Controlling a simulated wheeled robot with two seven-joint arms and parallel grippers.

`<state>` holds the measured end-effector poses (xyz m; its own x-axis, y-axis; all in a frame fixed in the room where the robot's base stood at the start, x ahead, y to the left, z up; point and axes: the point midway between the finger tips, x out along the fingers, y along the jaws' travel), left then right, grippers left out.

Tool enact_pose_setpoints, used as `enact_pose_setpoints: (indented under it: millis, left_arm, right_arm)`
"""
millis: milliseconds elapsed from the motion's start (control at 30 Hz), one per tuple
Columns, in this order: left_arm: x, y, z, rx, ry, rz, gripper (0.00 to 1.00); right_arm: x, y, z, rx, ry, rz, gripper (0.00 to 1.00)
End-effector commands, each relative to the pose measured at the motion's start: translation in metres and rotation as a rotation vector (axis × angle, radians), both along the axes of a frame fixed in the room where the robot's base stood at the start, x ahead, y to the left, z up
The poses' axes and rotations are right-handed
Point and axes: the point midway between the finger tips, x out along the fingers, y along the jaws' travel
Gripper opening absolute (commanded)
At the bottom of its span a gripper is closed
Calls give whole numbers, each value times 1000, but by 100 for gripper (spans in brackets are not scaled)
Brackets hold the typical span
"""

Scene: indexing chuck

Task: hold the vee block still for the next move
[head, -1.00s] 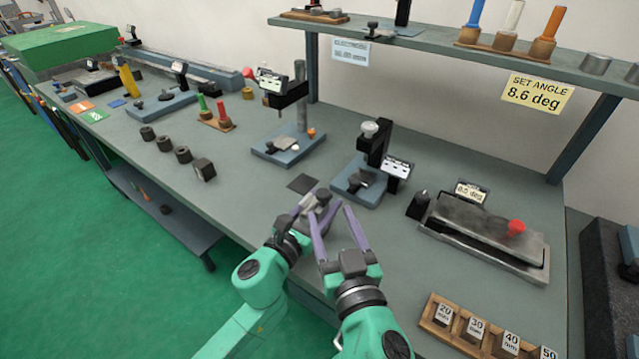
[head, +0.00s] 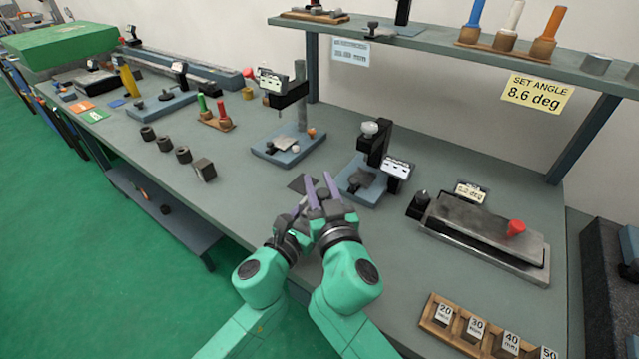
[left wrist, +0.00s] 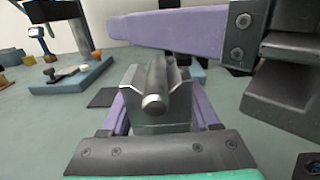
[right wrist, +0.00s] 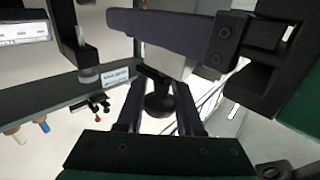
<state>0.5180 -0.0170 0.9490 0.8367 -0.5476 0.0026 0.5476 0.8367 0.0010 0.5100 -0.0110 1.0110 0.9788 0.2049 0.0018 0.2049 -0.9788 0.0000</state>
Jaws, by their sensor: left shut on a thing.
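The vee block (left wrist: 133,116) is a grey metal block with a grey cylinder (left wrist: 155,98) lying in its groove. In the left wrist view it sits between the purple fingers of my left gripper (left wrist: 162,120), which is shut on it. In the head view, the block is mostly hidden by my grippers. My right gripper (head: 321,188) is beside and over the left one, its fingertips apart. One of its fingers (left wrist: 170,32) crosses above the block in the left wrist view. In the right wrist view a dark rounded thing (right wrist: 160,104) shows between its fingers; I cannot tell whether they touch it.
A black stand with a display (head: 397,168) is just beyond my grippers. A dark flat pad (head: 298,184) lies beside them. The sine-plate-like fixture with a red knob (head: 515,228) is at right, and a wooden block rack (head: 455,333) at front right. Bench between is clear.

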Motion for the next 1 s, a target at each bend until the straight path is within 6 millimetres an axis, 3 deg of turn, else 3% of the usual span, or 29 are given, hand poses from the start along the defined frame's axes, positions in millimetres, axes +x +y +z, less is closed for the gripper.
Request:
enact_pose_setpoints:
  millis: [33, 433, 767, 800, 833, 867, 1000]
  left_arm:
    - [-1, 0, -7, 6, 11, 2, 0]
    - [0, 1, -7, 6, 11, 2, 0]
    - [0, 1, -6, 6, 11, 2, 0]
    - [0, 1, -6, 6, 11, 2, 0]
    - [0, 1, -6, 6, 11, 2, 0]
    - [0, 1, -6, 6, 11, 2, 0]
    - [0, 1, -6, 6, 11, 2, 0]
  right_arm:
    - [0, 0, -1, -1, 0, 4, 0]
    - [-3, 7, -1, -5, -2, 246, 0]
    - [-3, 8, -1, -1, 0, 266, 0]
    - [-3, 8, -1, -1, 0, 266, 47]
    - [-3, 8, -1, -1, 0, 266, 59]
    - [-3, 8, -1, -1, 0, 265, 67]
    - [-3, 8, -1, -1, 0, 265, 67]
